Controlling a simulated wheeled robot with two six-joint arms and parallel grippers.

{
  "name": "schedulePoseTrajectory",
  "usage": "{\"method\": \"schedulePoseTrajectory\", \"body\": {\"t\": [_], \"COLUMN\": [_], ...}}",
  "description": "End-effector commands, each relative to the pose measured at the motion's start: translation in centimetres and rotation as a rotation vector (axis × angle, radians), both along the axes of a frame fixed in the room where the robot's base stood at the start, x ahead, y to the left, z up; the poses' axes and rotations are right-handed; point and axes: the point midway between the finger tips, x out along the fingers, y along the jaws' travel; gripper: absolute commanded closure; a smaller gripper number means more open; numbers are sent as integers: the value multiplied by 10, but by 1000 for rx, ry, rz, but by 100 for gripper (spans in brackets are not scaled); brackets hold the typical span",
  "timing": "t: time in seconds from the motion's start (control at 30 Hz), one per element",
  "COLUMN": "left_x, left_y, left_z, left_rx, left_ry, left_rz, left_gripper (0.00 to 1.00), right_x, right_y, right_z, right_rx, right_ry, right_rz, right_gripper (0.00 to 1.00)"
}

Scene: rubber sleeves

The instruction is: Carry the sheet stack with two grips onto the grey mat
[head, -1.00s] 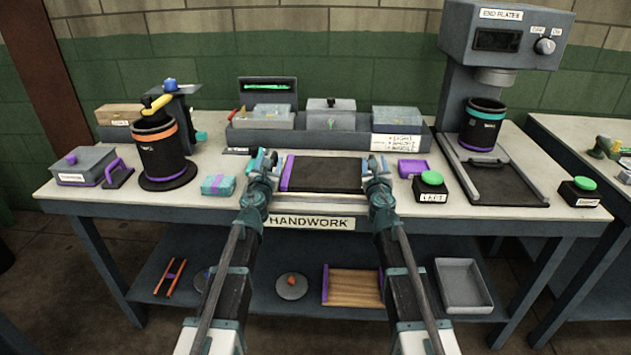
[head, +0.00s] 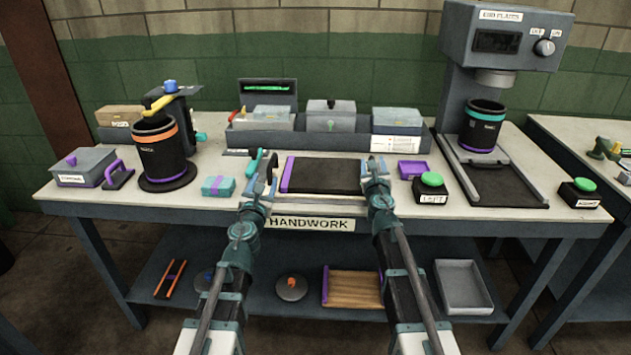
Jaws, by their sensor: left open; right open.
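The sheet stack (head: 325,177) appears as a flat black slab with a purple strip along its left edge. It lies flat at the middle front of the workbench in the head view. My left gripper (head: 263,170) is open just left of the purple edge, with a visible gap to it. My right gripper (head: 376,168) is open close beside the stack's right edge; I cannot tell whether it touches. Neither gripper holds anything. I cannot clearly make out a separate grey mat; any mat under the stack is hidden.
A teal-purple block (head: 218,187) lies left of my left gripper. A purple tray (head: 413,169) and a green button box (head: 431,188) stand right of my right gripper. A grey bin rack (head: 285,140) stands behind the stack. A black can (head: 162,155) stands at left.

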Motion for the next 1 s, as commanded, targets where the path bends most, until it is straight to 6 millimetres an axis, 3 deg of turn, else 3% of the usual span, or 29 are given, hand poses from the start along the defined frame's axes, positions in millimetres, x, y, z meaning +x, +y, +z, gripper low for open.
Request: {"method": "schedulePoseTrajectory", "body": {"t": [0.1,0.47,0.67,1.0], "left_x": [-15,-15,-15,-15], "left_y": [1,1,1,1], "left_z": [0,0,0,0], "left_rx": [1,1,1,1], "left_ry": [0,0,0,0], "left_rz": [0,0,0,0], "left_gripper": [46,46,46,46], "right_x": [0,-11,-40,-108], "right_y": [0,1,2,5], "right_z": [0,0,0,0], "right_rx": [0,0,0,0], "right_ry": [0,0,0,0], "right_rz": [0,0,0,0], "right_gripper": [46,46,46,46]}}
